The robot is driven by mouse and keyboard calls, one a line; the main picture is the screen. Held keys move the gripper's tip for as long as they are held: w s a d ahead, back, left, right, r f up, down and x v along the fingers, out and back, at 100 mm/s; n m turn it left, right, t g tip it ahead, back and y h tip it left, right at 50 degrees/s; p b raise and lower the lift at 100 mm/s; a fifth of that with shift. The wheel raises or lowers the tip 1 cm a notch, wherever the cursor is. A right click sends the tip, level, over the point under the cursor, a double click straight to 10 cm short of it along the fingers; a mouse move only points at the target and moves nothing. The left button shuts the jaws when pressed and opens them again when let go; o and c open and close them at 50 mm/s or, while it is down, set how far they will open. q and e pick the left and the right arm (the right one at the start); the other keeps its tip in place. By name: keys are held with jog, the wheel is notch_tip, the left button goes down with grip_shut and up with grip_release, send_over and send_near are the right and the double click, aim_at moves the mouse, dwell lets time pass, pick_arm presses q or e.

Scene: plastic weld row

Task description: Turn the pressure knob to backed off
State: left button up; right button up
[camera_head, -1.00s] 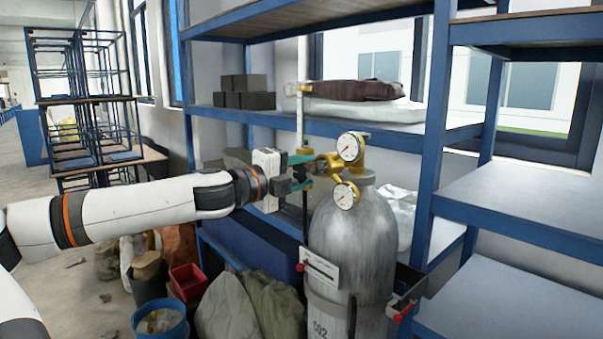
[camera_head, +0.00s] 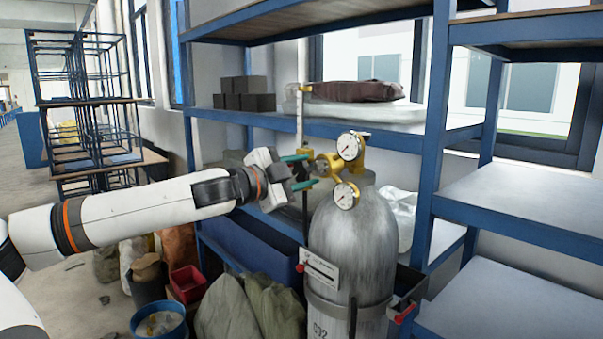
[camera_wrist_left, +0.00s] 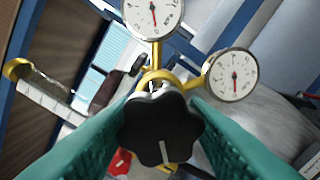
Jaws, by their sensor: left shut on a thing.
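The black lobed pressure knob (camera_wrist_left: 160,128) with a pale line on it sits between the green fingers of my left gripper (camera_head: 309,170) in the left wrist view. The gripper is shut on the knob, with one finger on each side. The knob belongs to a brass regulator (camera_head: 327,166) with two round gauges, an upper one (camera_head: 348,147) and a lower one (camera_head: 345,195). The regulator is on top of a grey CO2 cylinder (camera_head: 352,245). In the head view the fingers partly hide the knob. My right gripper is not in view.
Blue shelving (camera_head: 437,140) stands behind and to the right of the cylinder. A blue bucket (camera_head: 160,322), a red bin (camera_head: 188,283) and sacks (camera_head: 238,312) are on the floor below my left arm. A thin upright post is close behind the gripper.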

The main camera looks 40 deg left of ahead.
aim_at(298, 175)
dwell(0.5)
pick_arm(q)
jog(key=o, duration=1)
jog(key=shift+c, duration=0.2)
jog(key=shift+s+a+f+b, duration=0.1)
jog(key=shift+s+f+b, duration=0.05)
jog(key=shift+s+b, duration=0.3)
jog(key=s+b, duration=0.3)
jog(key=s, duration=0.1)
jog(key=shift+a+f, duration=0.15)
jog(key=shift+a, duration=0.1)
jog(key=s+b, duration=0.2)
jog(key=s, duration=0.5)
jog(key=shift+a+r, duration=0.2)
jog(key=shift+r, duration=0.05)
